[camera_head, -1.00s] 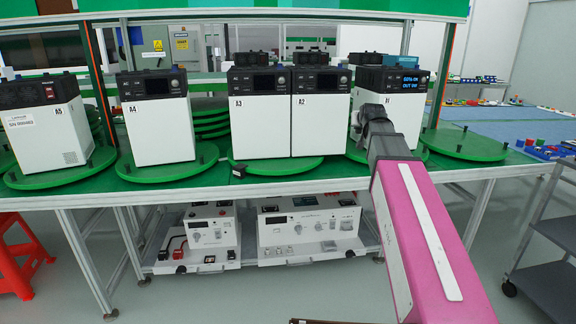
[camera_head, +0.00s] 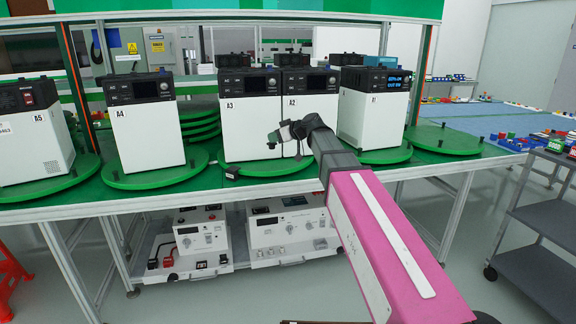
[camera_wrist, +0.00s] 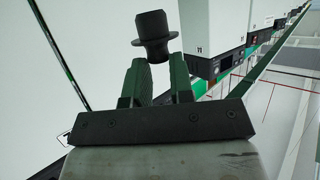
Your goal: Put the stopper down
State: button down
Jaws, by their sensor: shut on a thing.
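The stopper (camera_wrist: 155,35) is a black, flanged plug in the wrist view, upright in that picture at the tips of my gripper (camera_wrist: 157,68). The two green-edged fingers are shut on it. In the head view my gripper (camera_head: 278,136) is in the air in front of the white units A3 (camera_head: 247,125) and A2 (camera_head: 304,105). The stopper cannot be made out clearly there against the fingers.
White units A4 (camera_head: 146,135), A5 (camera_head: 35,150) and A1 (camera_head: 365,115) stand on green turntables. An empty green turntable (camera_head: 440,142) with black pegs is at the right. A small black block (camera_head: 232,173) is at the table's front edge. A grey cart (camera_head: 545,215) stands at right.

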jog(key=w, duration=0.1)
jog(key=w+a, duration=0.1)
jog(key=shift+w+a+f, duration=0.1)
jog(key=shift+w+a, duration=0.15)
jog(key=shift+w, duration=0.1)
jog(key=w+d+f, duration=0.6)
jog(key=w+d, duration=0.1)
jog(key=shift+w+d+f, duration=0.1)
jog(key=shift+w, duration=0.1)
jog(key=shift+f, duration=2.05)
jog(key=shift+f, duration=0.1)
jog(key=c, duration=1)
grip_release()
